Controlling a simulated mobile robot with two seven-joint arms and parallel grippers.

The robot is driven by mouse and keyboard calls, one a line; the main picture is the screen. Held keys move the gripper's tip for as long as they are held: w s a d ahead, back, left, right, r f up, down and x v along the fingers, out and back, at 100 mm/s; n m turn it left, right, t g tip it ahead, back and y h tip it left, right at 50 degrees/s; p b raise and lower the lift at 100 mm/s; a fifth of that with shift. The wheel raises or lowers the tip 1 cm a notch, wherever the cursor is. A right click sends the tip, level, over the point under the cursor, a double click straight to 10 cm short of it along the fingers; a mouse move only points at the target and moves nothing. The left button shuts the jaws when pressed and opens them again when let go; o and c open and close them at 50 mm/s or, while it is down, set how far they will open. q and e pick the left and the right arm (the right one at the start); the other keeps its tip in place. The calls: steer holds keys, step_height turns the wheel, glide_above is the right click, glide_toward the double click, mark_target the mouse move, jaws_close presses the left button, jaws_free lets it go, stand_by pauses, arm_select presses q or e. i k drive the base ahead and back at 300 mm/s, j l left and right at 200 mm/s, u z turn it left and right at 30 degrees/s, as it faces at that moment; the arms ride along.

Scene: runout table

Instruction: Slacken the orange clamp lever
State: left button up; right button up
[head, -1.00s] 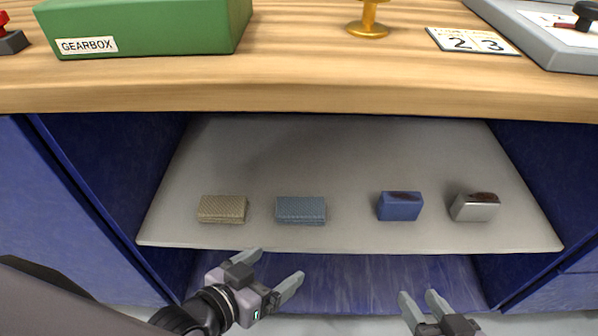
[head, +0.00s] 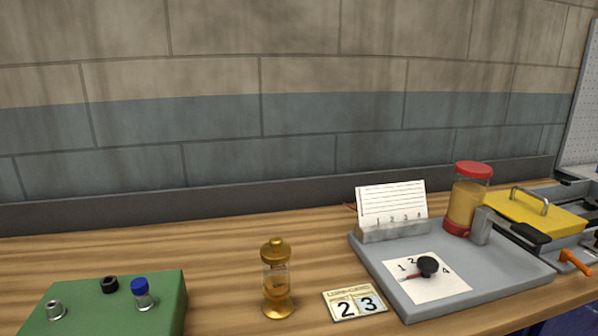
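An orange lever (head: 575,262), which looks like the clamp lever, shows at the far right edge of the head view. It sits low on the front of a grey metal fixture (head: 589,240), next to a yellow block with a handle. The frame's edge cuts off part of the fixture, so I cannot tell how tight the lever is. Neither of my grippers is in the head view now.
A grey tray (head: 480,296) holds a numbered card (head: 428,280), a card holder (head: 393,232) and a red-lidded jar (head: 466,200). A brass oiler (head: 277,280), a number plate (head: 354,302) and a green box (head: 150,318) stand left. The back wall limits reach.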

mark_target(566, 255)
steer(key=z, duration=1.5)
